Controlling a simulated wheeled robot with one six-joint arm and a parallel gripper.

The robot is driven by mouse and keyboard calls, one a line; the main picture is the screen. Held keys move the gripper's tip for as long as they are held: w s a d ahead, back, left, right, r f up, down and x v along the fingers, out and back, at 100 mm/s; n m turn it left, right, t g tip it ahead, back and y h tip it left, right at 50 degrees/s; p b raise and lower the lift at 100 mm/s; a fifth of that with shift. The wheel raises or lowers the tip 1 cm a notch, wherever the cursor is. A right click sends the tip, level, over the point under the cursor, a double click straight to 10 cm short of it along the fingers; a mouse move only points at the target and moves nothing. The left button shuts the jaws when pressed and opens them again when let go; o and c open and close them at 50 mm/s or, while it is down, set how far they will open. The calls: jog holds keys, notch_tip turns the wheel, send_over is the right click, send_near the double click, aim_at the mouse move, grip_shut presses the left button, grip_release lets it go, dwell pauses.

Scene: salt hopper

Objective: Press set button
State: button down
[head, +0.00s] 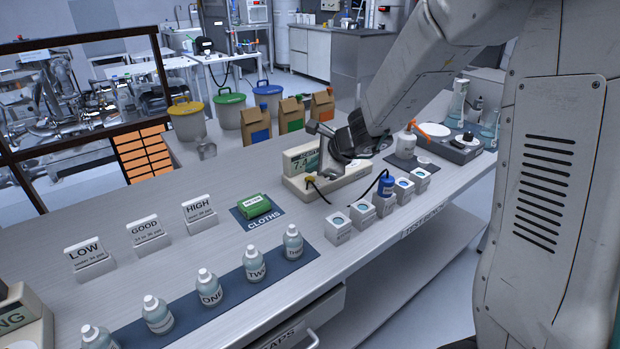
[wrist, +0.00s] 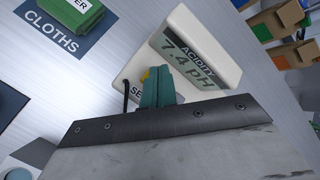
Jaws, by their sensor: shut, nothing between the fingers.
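The acidity meter (head: 325,185) is a cream box on the bench with a raised display (wrist: 188,60) reading 7.4 pH. In the wrist view, part of a dark label starting "SE" (wrist: 138,90) shows on its base beside my fingers. My gripper (wrist: 160,75) is shut and empty, its teal fingertips together over the meter's base, just in front of the display. The set button itself is not clearly visible; my fingers cover that area. I cannot tell whether the fingertips touch the meter. In the head view, my wrist partly hides the meter's display.
A yellow part and black cable (head: 318,190) are at the meter's base. A green packet (head: 254,205) lies on the cloths mat left of it. Labelled bottles (head: 255,262) line the front.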

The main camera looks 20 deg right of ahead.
aim_at(313, 183)
jog(key=shift+f, duration=0.1)
jog(key=shift+f, duration=0.3)
jog(key=shift+f, duration=0.6)
dwell(0.6)
jog(key=shift+r, duration=1)
jog(key=shift+r, duration=0.1)
notch_tip(313, 183, up, 5)
jog(key=shift+f, duration=0.1)
dwell(0.4)
dwell(0.5)
